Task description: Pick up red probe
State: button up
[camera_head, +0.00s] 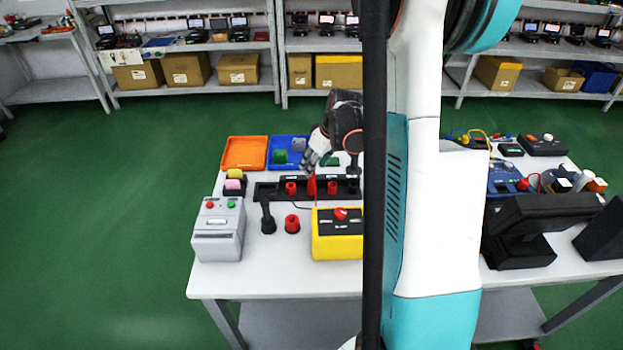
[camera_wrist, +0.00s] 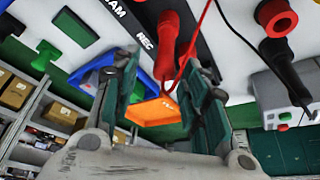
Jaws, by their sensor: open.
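The red probe (camera_head: 311,185) stands upright at the black rack strip on the white table in the head view. In the wrist view the red probe (camera_wrist: 168,45) lies just beyond the open fingers, roughly in line with the gap between them, with a thin red cable beside it. My gripper (camera_head: 314,155) is above and behind the strip in the head view. In the wrist view my gripper (camera_wrist: 162,85) has its two fingers spread with nothing held between them. The fingertips' contact with the probe cannot be seen.
A black probe (camera_head: 266,215), a red cap-like piece (camera_head: 291,224), a yellow box (camera_head: 338,250) and a grey box (camera_head: 218,240) stand in front of the strip. An orange tray (camera_head: 228,165) and a blue tray (camera_head: 274,165) lie behind. My arm hides the table's middle.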

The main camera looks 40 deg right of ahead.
aim_at(312, 179)
jog(key=shift+b+x, duration=1.2)
jog(key=shift+x, duration=2.1)
jog(key=shift+s+a, duration=0.1)
jog(key=shift+a, duration=0.1)
grip_shut()
